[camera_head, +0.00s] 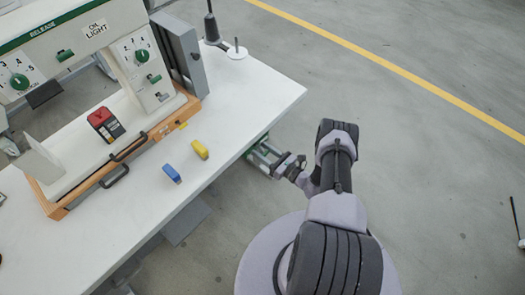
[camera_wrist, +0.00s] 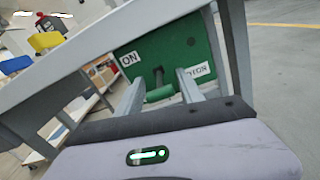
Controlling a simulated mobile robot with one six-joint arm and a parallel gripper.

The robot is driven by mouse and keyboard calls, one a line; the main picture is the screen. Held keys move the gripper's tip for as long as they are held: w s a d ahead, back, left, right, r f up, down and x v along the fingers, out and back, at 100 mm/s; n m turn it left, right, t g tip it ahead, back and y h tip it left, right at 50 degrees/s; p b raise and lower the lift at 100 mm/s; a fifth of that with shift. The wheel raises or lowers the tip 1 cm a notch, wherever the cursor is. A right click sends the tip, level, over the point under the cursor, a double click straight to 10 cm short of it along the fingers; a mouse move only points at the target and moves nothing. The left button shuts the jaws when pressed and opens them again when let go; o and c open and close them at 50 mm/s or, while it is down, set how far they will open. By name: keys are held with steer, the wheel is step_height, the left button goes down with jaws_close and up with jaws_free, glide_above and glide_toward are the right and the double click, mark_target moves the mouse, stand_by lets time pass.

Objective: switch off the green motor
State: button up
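The green motor switch box (camera_wrist: 165,50) sits below the table top in the wrist view, with a white "ON" label at its left and a partly covered motor label (camera_wrist: 198,71) at its right. A green lever (camera_wrist: 160,94) sticks out of it near a dark slot. My gripper (camera_wrist: 157,80) is open, with one finger on each side of the lever. I cannot tell whether either finger touches it. In the head view my gripper (camera_head: 262,158) is at the table's right edge, where a bit of green shows. The lever is hidden there.
The white table (camera_head: 240,100) carries the press (camera_head: 150,95), a blue block (camera_head: 171,173) and a yellow block (camera_head: 200,149). A grey table leg (camera_wrist: 236,50) stands close right of the switch in the wrist view. The floor (camera_head: 430,150) to the right is mostly clear.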

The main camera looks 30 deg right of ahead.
steer(key=c, duration=0.3)
steer(key=shift+f+t+b, duration=0.4)
steer(key=shift+f+b, duration=0.1)
steer(key=shift+b, duration=0.6)
steer(key=shift+c, duration=0.2)
steer(key=shift+b, duration=0.45)
steer(key=shift+r+t+y, duration=0.25)
steer(key=shift+t+y, duration=0.05)
steer(key=shift+t, duration=0.1)
steer(key=o, duration=1.4)
steer(key=p+v, duration=0.2)
steer(key=v, duration=1.5)
steer(key=shift+s+d, duration=0.15)
